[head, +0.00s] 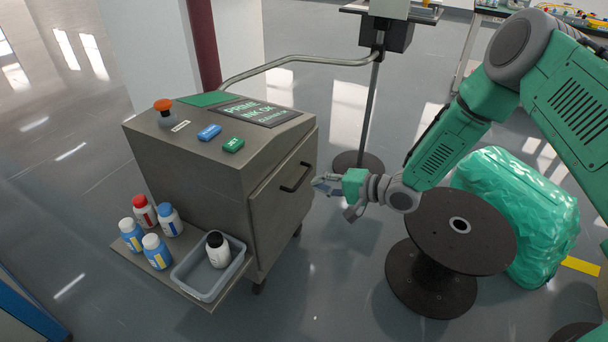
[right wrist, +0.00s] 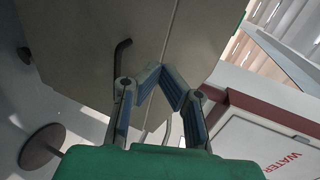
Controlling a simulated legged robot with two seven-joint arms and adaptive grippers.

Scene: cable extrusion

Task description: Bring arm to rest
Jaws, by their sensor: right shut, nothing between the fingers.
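My right arm (head: 432,150) comes in from the upper right in the head view. Its gripper (head: 322,186) hangs in the air beside the door side of the grey machine (head: 190,165), close to the black door handle (head: 296,177) in the picture. In the right wrist view the fingertips of the gripper (right wrist: 163,70) meet and hold nothing. The machine and its dark handle (right wrist: 122,55) show beyond the fingers. I cannot tell whether the gripper touches the machine. My left gripper is not in view.
A black cable spool (head: 400,270) stands below my right arm, with a green wrapped bundle (head: 520,215) beside it. The machine's side shelf holds several bottles and a grey tray (head: 190,285) with one white bottle (head: 218,252). A thin stand (head: 369,110) rises behind.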

